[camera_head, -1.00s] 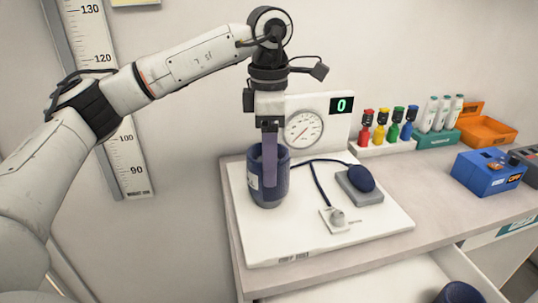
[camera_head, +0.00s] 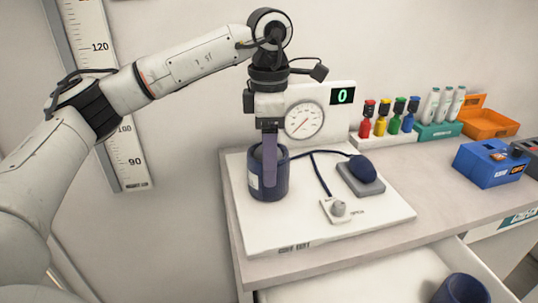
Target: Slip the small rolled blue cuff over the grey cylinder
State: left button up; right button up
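A rolled dark blue cuff (camera_head: 281,180) with a pale label on its left side stands upright on the white board. My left gripper (camera_head: 269,166) points straight down at it. One finger lies in front of the cuff's near wall. The other finger is hidden, so I cannot tell whether the gripper is closed on the wall. The grey cylinder is not visible; the cuff and gripper cover that spot, and I cannot tell if it is inside. Another dark blue rolled piece (camera_head: 462,291) sits in the open drawer at bottom right. My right gripper is out of view.
The white board (camera_head: 380,218) carries a gauge panel (camera_head: 318,112) showing 0, a blue bulb (camera_head: 363,168) on a grey pad, a hose and a small knob plate. Coloured bottles, a teal rack, an orange bin (camera_head: 488,123) and a blue box (camera_head: 487,165) stand right. The drawer (camera_head: 380,285) is open.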

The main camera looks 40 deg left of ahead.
pick_arm(q)
jog(key=shift+f, duration=0.15)
jog(key=o, duration=1.2)
jog(key=shift+c, duration=0.2)
notch_tip(320, 180, up, 10)
jog(key=shift+r+p, duration=0.15)
jog(key=shift+p, duration=0.65)
